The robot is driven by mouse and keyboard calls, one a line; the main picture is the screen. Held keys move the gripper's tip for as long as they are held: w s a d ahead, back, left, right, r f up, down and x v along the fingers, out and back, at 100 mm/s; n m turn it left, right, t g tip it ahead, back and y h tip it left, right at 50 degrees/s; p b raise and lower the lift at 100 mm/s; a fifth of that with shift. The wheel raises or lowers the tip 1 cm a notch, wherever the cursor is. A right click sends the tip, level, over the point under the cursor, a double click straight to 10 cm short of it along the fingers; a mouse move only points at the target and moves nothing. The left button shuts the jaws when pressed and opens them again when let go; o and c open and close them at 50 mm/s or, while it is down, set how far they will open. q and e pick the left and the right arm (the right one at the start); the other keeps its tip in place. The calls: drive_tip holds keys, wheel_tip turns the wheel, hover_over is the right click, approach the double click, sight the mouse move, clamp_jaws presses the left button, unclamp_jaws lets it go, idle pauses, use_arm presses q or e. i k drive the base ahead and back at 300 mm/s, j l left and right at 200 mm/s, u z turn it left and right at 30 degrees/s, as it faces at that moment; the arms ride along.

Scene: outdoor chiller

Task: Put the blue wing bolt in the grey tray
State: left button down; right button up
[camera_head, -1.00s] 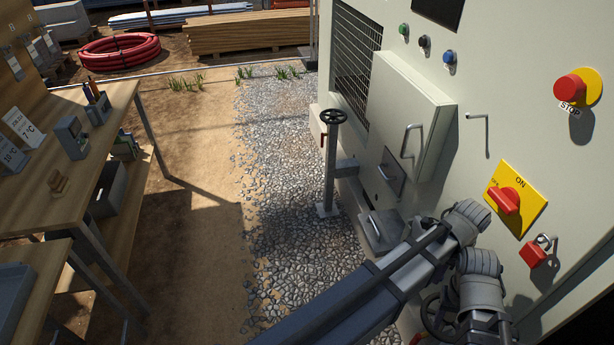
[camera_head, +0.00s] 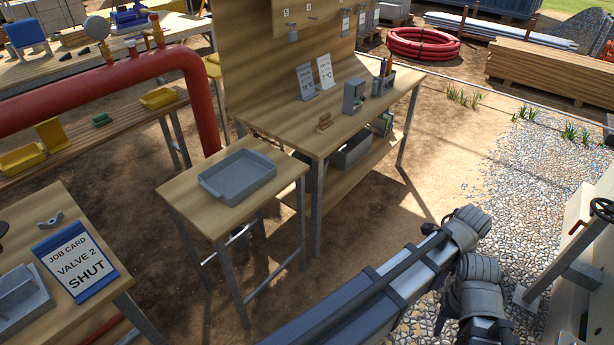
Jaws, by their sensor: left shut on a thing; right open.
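The grey tray (camera_head: 238,178) lies on a small wooden table in the middle left. It is shallow and looks empty. I see no blue wing bolt in this view. A small grey wing-shaped piece (camera_head: 50,221) lies on the wooden table at lower left, beside the job card. A folded arm of mine crosses the lower right, and its far end runs out of the bottom edge. I see no fingertips, so neither gripper shows, nor what either holds.
A job card (camera_head: 77,262) reading "VALVE 2 SHUT" lies on the lower-left table (camera_head: 135,328). A taller workbench (camera_head: 290,120) stands behind the tray table. A red pipe (camera_head: 100,85) runs at left. A handwheel post (camera_head: 575,250) stands at right. Bare ground lies between.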

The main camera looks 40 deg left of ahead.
sight(239, 179)
drive_tip(key=u, duration=1.6)
drive_tip(key=i+l+u, duration=0.1)
drive_tip(key=i, duration=0.25)
drive_tip(key=i+l, duration=0.2)
drive_tip(key=i, duration=0.15)
drive_tip(key=u, duration=0.05)
